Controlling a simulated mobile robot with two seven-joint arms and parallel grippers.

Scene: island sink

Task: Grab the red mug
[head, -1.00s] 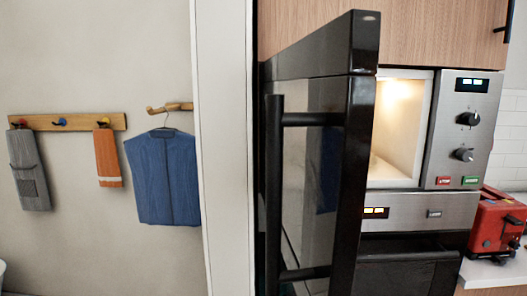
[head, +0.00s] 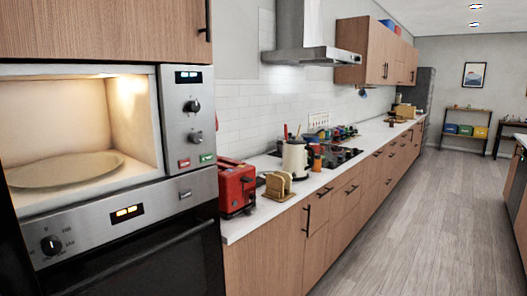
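No red mug can be made out in the head view. An open, lit microwave (head: 137,142) fills the left side, with a round plate (head: 65,169) inside and no mug on it. The red thing on the near end of the counter is a toaster (head: 236,188), not a mug. Small items farther along the counter are too small to tell apart. Neither of my grippers is in view.
An oven (head: 130,255) sits below the microwave. A long white counter (head: 262,213) runs away to the right, with a cream container (head: 294,160), a wooden rack (head: 279,186) and a stove (head: 335,158). The wooden floor (head: 410,220) beside it is clear.

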